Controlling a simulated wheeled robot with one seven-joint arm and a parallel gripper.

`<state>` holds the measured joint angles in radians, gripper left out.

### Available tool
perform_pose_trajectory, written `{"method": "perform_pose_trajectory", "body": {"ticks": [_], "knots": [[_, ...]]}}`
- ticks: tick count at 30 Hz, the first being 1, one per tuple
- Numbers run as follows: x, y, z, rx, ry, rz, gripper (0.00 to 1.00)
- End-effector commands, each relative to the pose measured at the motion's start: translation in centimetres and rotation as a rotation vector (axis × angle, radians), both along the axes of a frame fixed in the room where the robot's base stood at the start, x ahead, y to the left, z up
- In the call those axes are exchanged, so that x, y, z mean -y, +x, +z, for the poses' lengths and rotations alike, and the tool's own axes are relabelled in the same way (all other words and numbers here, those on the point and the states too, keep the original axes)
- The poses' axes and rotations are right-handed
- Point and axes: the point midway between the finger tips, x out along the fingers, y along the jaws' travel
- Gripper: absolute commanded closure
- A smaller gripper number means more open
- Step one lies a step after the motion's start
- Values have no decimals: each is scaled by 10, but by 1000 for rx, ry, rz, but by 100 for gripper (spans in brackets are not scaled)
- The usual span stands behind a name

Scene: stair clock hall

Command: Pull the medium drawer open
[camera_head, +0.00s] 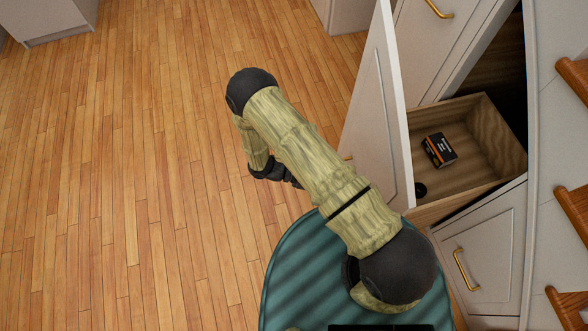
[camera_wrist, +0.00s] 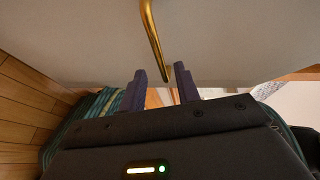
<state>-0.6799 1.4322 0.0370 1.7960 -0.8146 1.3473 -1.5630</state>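A drawer with a tall white front (camera_head: 383,125) stands pulled out from the cabinet under the stairs, its wooden box (camera_head: 485,145) in plain view. A gold handle (camera_wrist: 152,40) is on the pale front in the wrist view; only a sliver of gold shows beside my arm in the head view. My gripper (camera_wrist: 160,72) is open, its two dark fingers spread, with the lower end of the handle in line with the gap between them. In the head view, my gripper (camera_head: 293,182) is left of the drawer front. I cannot tell whether the fingers touch the handle.
A small black box (camera_head: 439,150) and a dark round item (camera_head: 420,190) lie in the drawer. Another white front with a gold handle (camera_head: 466,270) is below right, and one with a handle (camera_head: 439,9) is above. Wooden floor (camera_head: 150,180) is clear at left.

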Motion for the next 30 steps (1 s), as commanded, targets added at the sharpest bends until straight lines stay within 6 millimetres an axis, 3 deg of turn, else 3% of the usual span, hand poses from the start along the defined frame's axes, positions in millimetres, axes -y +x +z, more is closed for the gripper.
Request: {"method": "perform_pose_trajectory", "body": {"ticks": [15,20,30], "knots": [[-98,8,18,0,2,0,68],[-109,9,20,-1,0,-1,68],[-110,9,21,-1,0,-2,68]]}}
